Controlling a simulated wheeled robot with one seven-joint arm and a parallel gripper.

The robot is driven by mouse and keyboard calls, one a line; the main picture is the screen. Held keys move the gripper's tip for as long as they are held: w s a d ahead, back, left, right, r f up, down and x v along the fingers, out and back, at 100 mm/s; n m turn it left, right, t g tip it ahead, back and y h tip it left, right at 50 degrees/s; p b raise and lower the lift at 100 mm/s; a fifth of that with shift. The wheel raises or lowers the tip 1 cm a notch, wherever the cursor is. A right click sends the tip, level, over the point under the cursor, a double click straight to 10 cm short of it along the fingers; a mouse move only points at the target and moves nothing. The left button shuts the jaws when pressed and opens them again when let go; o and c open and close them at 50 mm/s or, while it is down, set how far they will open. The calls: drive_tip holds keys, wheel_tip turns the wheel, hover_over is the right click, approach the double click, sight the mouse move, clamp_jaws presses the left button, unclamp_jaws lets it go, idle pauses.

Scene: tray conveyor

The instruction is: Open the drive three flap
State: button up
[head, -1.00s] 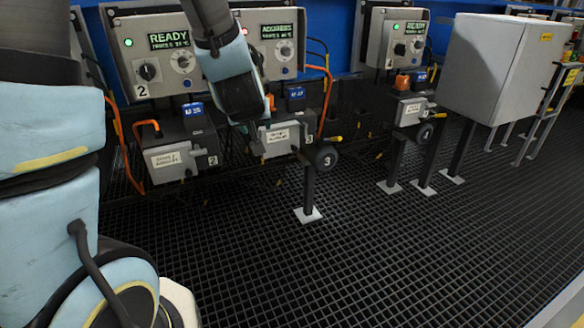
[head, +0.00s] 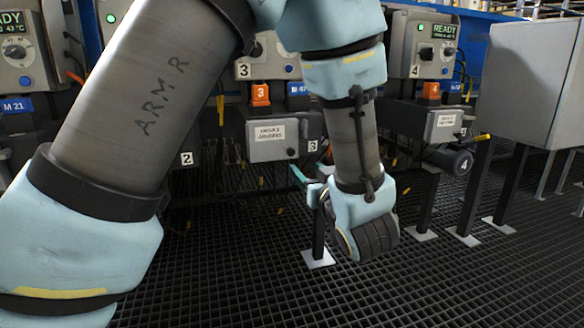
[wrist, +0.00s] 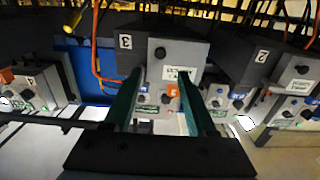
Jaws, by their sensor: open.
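The drive three flap (head: 265,152) is a pale grey plate with a white printed label and a dark round knob at its lower right. It lies flat against the front of the dark box marked 3 and looks closed. In the wrist view, which is upside down, the flap (wrist: 168,63) and its knob show between my fingers. My gripper (wrist: 161,76) is open and empty, its two green fingers pointing at the flap. In the head view my gripper (head: 298,175) is a little below and right of the flap, partly hidden by my wrist.
An orange tag marked 3 (head: 260,94) is above the flap. The drive four box, with its flap (head: 443,124) and black cylinder (head: 450,160), is to the right. A large grey cabinet (head: 530,85) stands far right. The dark grated floor (head: 480,285) in front is open.

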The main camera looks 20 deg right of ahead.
sight(291, 153)
drive_tip(key=w+b, duration=0.1)
drive_tip(key=w, duration=0.2)
drive_tip(key=w+d+b, duration=0.1)
drive_tip(key=w, duration=0.3)
drive_tip(key=w+b, duration=0.1)
drive_tip(key=w, duration=0.2)
drive_tip(key=shift+w+d, duration=0.15)
drive_tip(key=shift+w, duration=0.1)
drive_tip(key=shift+c, duration=0.4)
clamp_jaws()
idle(0.6)
